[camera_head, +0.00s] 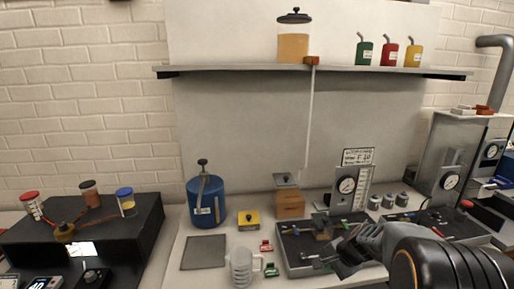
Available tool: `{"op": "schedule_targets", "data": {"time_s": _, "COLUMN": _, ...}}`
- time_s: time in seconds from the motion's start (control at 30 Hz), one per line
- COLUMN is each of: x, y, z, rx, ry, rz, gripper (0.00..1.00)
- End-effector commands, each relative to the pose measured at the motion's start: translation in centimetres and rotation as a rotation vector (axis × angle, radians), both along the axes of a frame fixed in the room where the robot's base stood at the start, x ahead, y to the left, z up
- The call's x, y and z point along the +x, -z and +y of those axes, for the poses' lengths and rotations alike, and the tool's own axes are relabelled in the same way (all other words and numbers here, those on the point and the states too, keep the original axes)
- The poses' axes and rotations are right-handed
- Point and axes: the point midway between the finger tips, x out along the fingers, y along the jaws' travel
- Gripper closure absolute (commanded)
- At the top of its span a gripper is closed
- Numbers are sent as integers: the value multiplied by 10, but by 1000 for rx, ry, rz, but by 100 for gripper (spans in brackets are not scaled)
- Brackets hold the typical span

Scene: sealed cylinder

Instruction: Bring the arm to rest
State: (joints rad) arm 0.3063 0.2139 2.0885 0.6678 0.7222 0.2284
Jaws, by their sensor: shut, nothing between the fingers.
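My gripper (343,262) shows at the lower right, at the end of my dark and grey arm that reaches in from the right edge. It is shut and empty. It is above the front part of a grey tray (290,270) that holds small tools and parts. A blue cylinder (206,203) with a black top stands upright on the bench to the left, well apart from my gripper.
A clear jug (241,268) stands left of the tray, near a yellow box (248,220). A gauge panel (347,187) rises behind the tray. A shelf (240,69) holds a jar (293,45) and coloured bottles. A dark mat (204,253) lies bare at left.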

Motion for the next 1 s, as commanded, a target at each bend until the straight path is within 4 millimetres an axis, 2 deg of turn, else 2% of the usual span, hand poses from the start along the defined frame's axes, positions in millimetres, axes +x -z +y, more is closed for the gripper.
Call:
{"op": "schedule_targets", "data": {"time_s": 0.03, "x": -22, "y": -13, "z": 11, "rx": -69, "ry": -132, "rz": -7, "gripper": 100}}
{"op": "schedule_targets", "data": {"time_s": 0.2, "x": -97, "y": -45, "z": 30, "rx": -315, "ry": -548, "rz": -11, "gripper": 100}}
{"op": "schedule_targets", "data": {"time_s": 0.3, "x": -131, "y": -60, "z": 34, "rx": -446, "ry": -716, "rz": -27, "gripper": 100}}
{"op": "schedule_targets", "data": {"time_s": 0.4, "x": -154, "y": -73, "z": 36, "rx": -548, "ry": -813, "rz": -56, "gripper": 100}}
{"op": "schedule_targets", "data": {"time_s": 0.53, "x": -169, "y": -88, "z": 42, "rx": -630, "ry": -861, "rz": -118, "gripper": 100}}
{"op": "schedule_targets", "data": {"time_s": 0.73, "x": -175, "y": -108, "z": 52, "rx": -669, "ry": -873, "rz": -208, "gripper": 100}}
{"op": "schedule_targets", "data": {"time_s": 1.0, "x": -175, "y": -111, "z": 56, "rx": -672, "ry": -880, "rz": -224, "gripper": 100}}
